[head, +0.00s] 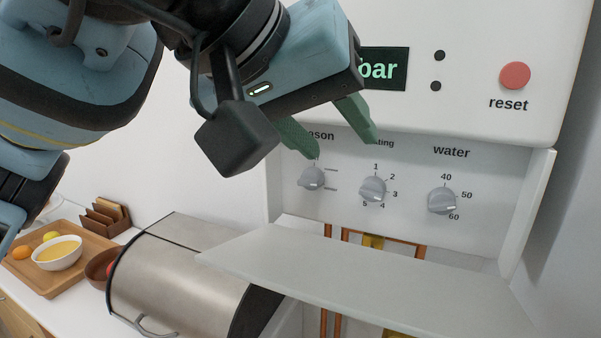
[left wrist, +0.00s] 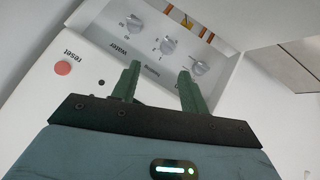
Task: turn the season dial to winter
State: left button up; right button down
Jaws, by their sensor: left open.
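The season dial (head: 312,179) is the leftmost grey knob on the white panel in the head view. Its label is partly covered by my left gripper, and no season names are readable beside its two short marks. It also shows in the left wrist view (left wrist: 201,68), just beyond one fingertip. My left gripper (head: 345,149) is open and empty, its green fingers pointing down in front of the panel. One fingertip is close above the season dial in the head view; whether it touches cannot be told. The knob is not between the fingers. My right gripper is not in view.
The heating dial (head: 373,189) and water dial (head: 441,201) sit to the right. A red reset button (head: 515,75) and a display (head: 384,68) are above. An open white flap (head: 370,275) juts out below the dials. A steel bread bin (head: 180,275) stands lower left.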

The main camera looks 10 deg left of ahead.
aim_at(313, 178)
jog(key=k+j, duration=0.75)
